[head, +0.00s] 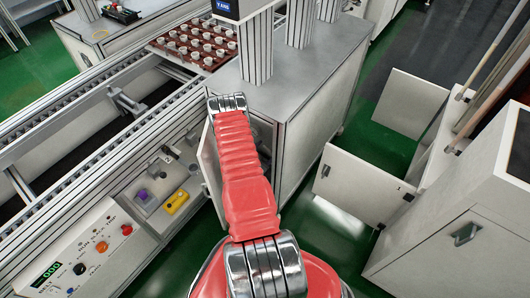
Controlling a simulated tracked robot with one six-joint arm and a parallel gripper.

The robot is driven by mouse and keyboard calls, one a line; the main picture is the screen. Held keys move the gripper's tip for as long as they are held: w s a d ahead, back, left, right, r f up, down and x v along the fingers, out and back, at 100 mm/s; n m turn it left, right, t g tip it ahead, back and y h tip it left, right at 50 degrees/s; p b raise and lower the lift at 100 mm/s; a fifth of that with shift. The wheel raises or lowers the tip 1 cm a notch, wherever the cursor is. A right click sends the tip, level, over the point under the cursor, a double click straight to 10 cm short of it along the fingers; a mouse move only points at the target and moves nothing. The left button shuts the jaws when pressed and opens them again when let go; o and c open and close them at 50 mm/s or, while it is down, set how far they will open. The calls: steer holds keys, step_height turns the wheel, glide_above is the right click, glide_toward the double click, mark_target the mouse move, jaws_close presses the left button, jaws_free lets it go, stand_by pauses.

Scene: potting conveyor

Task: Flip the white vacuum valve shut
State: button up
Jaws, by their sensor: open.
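I cannot pick out the white vacuum valve for certain in the head view. A grey recessed panel on the conveyor's front carries small fittings: a purple piece (143,195), a yellow piece (176,201) and a small black and pale fitting (170,153) above them. Their details are too small to read. My red arm reaches up past the right of this panel. My gripper is not visible; the far end of the arm shows only a silver joint.
A control panel (83,253) with a green display and several knobs is at lower left. A tray of white cups (194,45) stands at the back. Open cabinet doors (357,184) stand at right. Green floor shows between the cabinets.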

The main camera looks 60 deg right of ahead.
steer(key=c, duration=1.1)
steer(key=shift+o, duration=0.2)
steer(key=shift+w, duration=0.1)
steer(key=shift+w+f+n+g, duration=0.1)
steer(key=shift+f+n+g, duration=0.05)
steer(key=shift+n+g, duration=0.4)
steer(key=shift+w+f+n+g, duration=0.1)
steer(key=shift+n+g, duration=0.25)
steer(key=shift+n, duration=0.4)
steer(key=o, duration=1.1)
steer(key=shift+c, duration=0.2)
steer(key=shift+y, duration=0.3)
